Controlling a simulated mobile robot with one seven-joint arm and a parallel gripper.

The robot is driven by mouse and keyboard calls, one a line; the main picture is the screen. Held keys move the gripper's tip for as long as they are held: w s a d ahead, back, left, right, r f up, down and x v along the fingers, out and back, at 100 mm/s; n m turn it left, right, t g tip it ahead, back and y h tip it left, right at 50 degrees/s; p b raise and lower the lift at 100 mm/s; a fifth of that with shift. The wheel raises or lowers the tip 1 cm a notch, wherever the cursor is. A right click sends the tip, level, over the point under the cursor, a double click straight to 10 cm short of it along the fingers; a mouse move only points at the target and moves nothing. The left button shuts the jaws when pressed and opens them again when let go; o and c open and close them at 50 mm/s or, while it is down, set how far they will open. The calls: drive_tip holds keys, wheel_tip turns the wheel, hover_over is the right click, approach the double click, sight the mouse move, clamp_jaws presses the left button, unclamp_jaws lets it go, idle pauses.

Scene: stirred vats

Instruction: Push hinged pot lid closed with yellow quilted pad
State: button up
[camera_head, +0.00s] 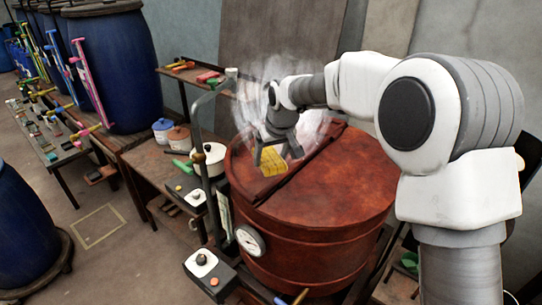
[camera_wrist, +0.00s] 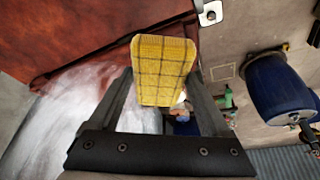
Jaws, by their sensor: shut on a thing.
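A large red-brown vat (camera_head: 300,240) stands at the centre of the head view, a dark bar (camera_head: 300,165) crossing its round top. The lid part (camera_head: 240,165) left of the bar looks nearly level with the rest; I cannot tell whether it is fully shut. My gripper (camera_head: 278,153) is above this part, pointing down, shut on the yellow quilted pad (camera_head: 271,162). The pad (camera_wrist: 163,70) shows between both fingers of my gripper (camera_wrist: 160,88) in the wrist view, close to the red surface (camera_wrist: 90,30). Whether they touch is unclear.
White steam (camera_head: 250,100) rises around my gripper. A bent grey pipe (camera_head: 200,125) and a dial gauge (camera_head: 250,240) are at the vat's left side. A bench (camera_head: 150,165) with pots, a tool table (camera_head: 55,150) and blue barrels (camera_head: 120,70) stand further left.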

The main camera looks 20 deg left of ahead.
drive_tip(key=s+a+r, duration=0.2)
drive_tip(key=s+r, duration=0.3)
drive_tip(key=shift+s+p, duration=0.35)
drive_tip(key=shift+p, duration=0.1)
idle(0.4)
